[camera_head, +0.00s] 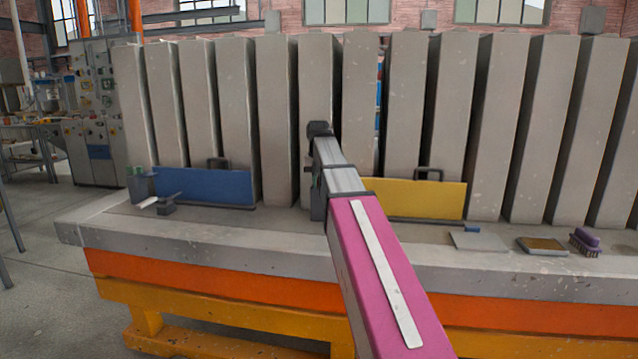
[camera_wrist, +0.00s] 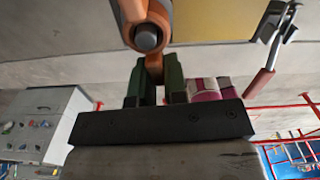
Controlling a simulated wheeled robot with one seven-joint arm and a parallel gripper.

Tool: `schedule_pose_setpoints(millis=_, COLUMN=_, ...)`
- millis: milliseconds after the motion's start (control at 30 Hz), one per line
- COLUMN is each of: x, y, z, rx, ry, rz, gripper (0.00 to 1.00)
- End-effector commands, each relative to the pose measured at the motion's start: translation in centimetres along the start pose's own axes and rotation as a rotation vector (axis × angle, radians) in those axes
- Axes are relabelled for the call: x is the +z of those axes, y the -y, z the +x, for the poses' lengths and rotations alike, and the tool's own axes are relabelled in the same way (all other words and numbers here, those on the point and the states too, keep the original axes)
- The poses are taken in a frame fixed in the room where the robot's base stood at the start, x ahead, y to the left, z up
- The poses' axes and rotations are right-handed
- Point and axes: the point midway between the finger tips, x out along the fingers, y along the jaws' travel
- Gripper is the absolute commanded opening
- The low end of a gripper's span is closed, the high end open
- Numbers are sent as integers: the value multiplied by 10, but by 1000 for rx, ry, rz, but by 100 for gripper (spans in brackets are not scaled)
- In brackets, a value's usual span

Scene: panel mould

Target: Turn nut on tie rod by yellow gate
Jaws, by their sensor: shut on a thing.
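In the wrist view an orange nut (camera_wrist: 133,14) with a round eye sits around the grey end of the tie rod (camera_wrist: 146,39). Its lower orange lug lies between the two green fingers of my gripper (camera_wrist: 155,72), which are shut on it. The yellow gate (camera_wrist: 212,18) is just beside it, at the upper right. My gripper (camera_head: 316,190) is at the gate's left, partly hidden by my arm. The nut and rod are hidden there.
A blue gate (camera_head: 205,186) stands to the left, with a small dark container (camera_head: 141,188) beside it. A trowel (camera_head: 480,240), a float (camera_head: 542,245) and a purple brush (camera_head: 586,240) lie on the ledge at right. A red-handled metal clamp (camera_wrist: 272,58) is near my gripper.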

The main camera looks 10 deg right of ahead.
Motion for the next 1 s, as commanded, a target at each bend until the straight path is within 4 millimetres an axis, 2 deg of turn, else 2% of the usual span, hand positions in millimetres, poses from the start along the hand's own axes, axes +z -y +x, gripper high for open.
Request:
schedule_pose_setpoints(millis=133, x=1, y=3, z=0, rx=-1, ry=-3, rz=-103, gripper=0)
schedule_pose_setpoints(millis=400, x=1, y=3, z=0, rx=1, ry=-3, rz=-120, gripper=0)
schedule_pose_setpoints(millis=433, x=1, y=3, z=0, rx=1, ry=-3, rz=-120, gripper=22)
schedule_pose_setpoints(millis=500, x=1, y=3, z=0, rx=1, ry=-3, rz=-119, gripper=42)
schedule_pose_setpoints(millis=833, x=1, y=3, z=-3, rx=1, ry=-2, rz=-118, gripper=42)
schedule_pose_setpoints(millis=1000, x=2, y=3, z=-20, rx=1, ry=0, rz=-117, gripper=42)
